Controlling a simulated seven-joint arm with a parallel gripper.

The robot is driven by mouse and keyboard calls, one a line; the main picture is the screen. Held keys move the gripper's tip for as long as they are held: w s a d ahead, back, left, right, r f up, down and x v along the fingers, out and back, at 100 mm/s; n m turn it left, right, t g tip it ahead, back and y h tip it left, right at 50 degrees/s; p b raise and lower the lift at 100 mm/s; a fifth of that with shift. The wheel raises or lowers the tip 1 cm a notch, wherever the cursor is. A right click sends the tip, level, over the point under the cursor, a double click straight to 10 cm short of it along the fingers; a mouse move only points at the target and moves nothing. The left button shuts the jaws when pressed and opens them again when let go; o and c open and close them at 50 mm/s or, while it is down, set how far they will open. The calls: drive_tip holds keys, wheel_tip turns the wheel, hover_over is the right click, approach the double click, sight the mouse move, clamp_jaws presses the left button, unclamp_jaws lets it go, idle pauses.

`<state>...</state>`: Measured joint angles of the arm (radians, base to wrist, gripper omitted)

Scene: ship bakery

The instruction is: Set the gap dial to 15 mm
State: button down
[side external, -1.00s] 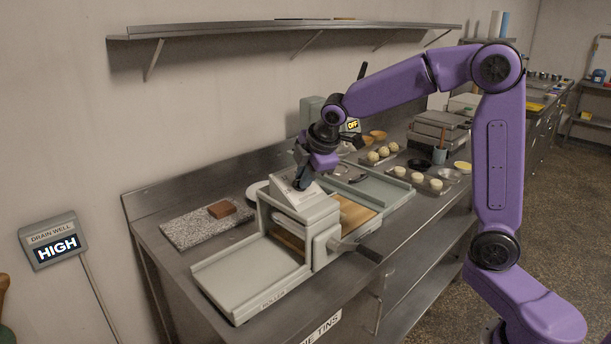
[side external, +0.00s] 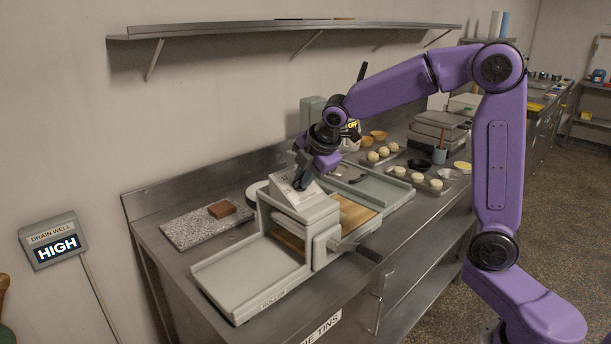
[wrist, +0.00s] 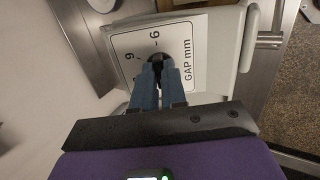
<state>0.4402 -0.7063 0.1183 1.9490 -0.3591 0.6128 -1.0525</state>
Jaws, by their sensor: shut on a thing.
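The gap dial is a black knob (wrist: 156,59) on a white plate marked GAP mm (wrist: 187,72). The plate sits on the sloped top of the pale grey roller machine (side external: 322,222). My gripper (wrist: 158,70) is shut on the knob, with one blue-grey finger on each side of it. In the side external view my gripper (side external: 301,182) reaches down onto the sloped face. Two figures that look like a 6 and a 9 show beside the knob. The other figures and the dial's pointer are hidden, so I cannot tell the setting.
A speckled slab (side external: 190,229) with a brown block (side external: 222,209) lies left of the machine. The machine's crank handle (side external: 362,250) sticks out at the front. Trays with pale dough balls (side external: 378,153) stand to the right. A wall sign (side external: 55,243) reads DRAIN WELL HIGH.

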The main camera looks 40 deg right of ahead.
drive_tip(key=c, duration=1.2)
unclamp_jaws()
drive_tip(key=v, duration=1.7)
drive_tip(key=shift+s+a+r, duration=0.1)
drive_tip(key=shift+s+r, duration=0.05)
drive_tip(key=shift+r, duration=0.05)
drive_tip(key=s+a+f+m+g, duration=0.1)
drive_tip(key=s+f+g, duration=0.1)
drive_tip(key=s+f, duration=0.5)
drive_tip(key=s+a+f+m+g, duration=0.1)
drive_tip(key=s+f+m+g, duration=0.1)
drive_tip(key=s+f, duration=0.5)
drive_tip(key=s+a+f+m+g+y, duration=0.1)
drive_tip(key=s+f+m, duration=0.1)
drive_tip(key=s+f, duration=0.5)
drive_tip(key=shift+s+g, duration=0.4)
drive_tip(key=shift+s, duration=2.5)
